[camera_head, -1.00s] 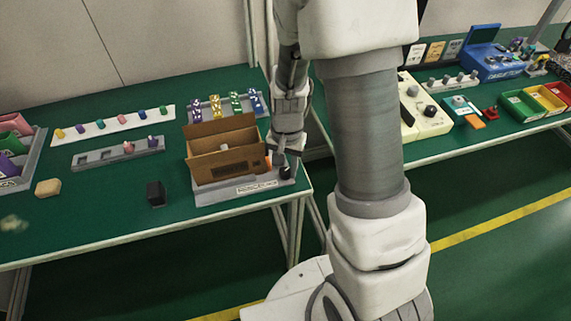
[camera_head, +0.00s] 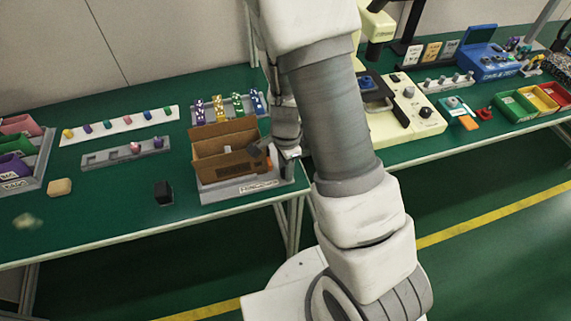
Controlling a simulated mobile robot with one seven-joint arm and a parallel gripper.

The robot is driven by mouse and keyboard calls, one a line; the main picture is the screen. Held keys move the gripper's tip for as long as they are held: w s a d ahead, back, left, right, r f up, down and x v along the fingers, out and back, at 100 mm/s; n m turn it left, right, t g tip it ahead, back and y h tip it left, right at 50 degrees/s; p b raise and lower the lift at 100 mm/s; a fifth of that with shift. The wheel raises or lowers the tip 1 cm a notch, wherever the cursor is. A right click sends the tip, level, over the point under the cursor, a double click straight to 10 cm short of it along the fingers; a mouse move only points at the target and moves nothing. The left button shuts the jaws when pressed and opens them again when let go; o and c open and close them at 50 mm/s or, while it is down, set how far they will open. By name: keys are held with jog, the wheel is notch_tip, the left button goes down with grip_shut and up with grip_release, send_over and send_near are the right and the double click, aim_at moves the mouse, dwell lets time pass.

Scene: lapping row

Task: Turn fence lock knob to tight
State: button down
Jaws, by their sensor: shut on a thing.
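A grey fixture (camera_head: 233,192) with a label on its front edge sits at the right end of the left bench. An open brown box-shaped piece (camera_head: 225,170) stands on it. My gripper (camera_head: 267,155) is at the right end of this piece, seen small and partly behind my own arm. It is shut on a small dark part with orange beside it, which looks like the fence lock knob (camera_head: 259,149). The fingers largely hide the knob, so I cannot read its mark or setting.
A black block (camera_head: 163,192) and a tan block (camera_head: 60,187) lie on the green bench to the left. Racks of coloured pegs (camera_head: 120,125) stand behind. A cream machine (camera_head: 405,110) and coloured bins (camera_head: 535,102) occupy the right bench. The bench front is mostly clear.

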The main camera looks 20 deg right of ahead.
jog(key=shift+m, duration=0.5)
jog(key=c, duration=0.5)
grip_release()
notch_tip(320, 180, up, 18)
jog(key=p, duration=0.6)
jog(key=shift+s+f, duration=0.15)
jog(key=shift+f, duration=0.1)
